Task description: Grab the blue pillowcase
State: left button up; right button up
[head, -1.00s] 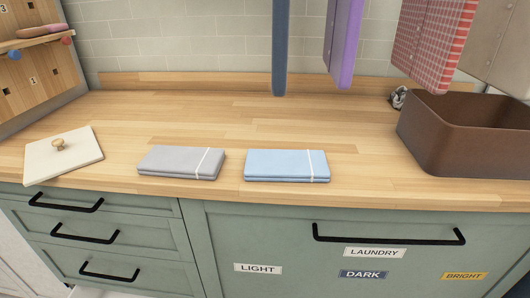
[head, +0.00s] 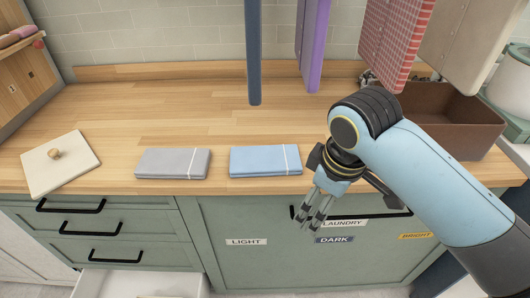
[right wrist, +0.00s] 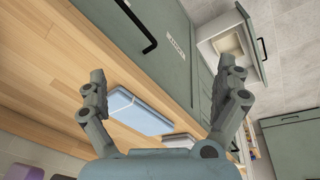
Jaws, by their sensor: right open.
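The blue pillowcase (head: 265,161) lies folded flat on the wooden counter near its front edge, with a white stripe near its right end. It also shows in the right wrist view (right wrist: 140,112), between the spread fingers. My right gripper (head: 316,212) is open and empty, pointing down in front of the counter edge, to the right of the pillowcase and apart from it. In the right wrist view my right gripper (right wrist: 165,82) shows both fingers wide apart. My left gripper is in no view.
A folded grey cloth (head: 173,163) lies left of the pillowcase. A cream board with a knob (head: 62,172) is further left. A brown bin (head: 450,112) stands at right. Cloths hang above, including a purple one (head: 312,45). A low white drawer (head: 140,284) is open.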

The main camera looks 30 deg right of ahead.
jog(key=w+n, duration=0.1)
jog(key=w, duration=0.2)
jog(key=w+d+r+n, duration=0.1)
jog(key=w, duration=0.2)
jog(key=w+d+r+n+g, duration=0.1)
jog(key=w, duration=0.2)
jog(key=shift+w+r+n, duration=0.15)
jog(key=shift+n, duration=0.25)
jog(key=w+d+r+n+g, duration=0.1)
jog(key=w+d+r+n, duration=0.15)
jog(key=w+r, duration=0.35)
jog(key=n+p, duration=0.1)
send_over(286, 156)
jog(key=shift+y, duration=0.4)
jog(key=f, duration=0.6)
jog(key=shift+w+a+f, duration=0.1)
jog(key=shift+w+f, duration=0.1)
jog(key=shift+f, duration=0.05)
jog(key=shift+s+f+p, duration=0.2)
jog(key=shift+f+p, duration=0.15)
jog(key=shift+f, duration=2.4)
jog(key=c, duration=1.1)
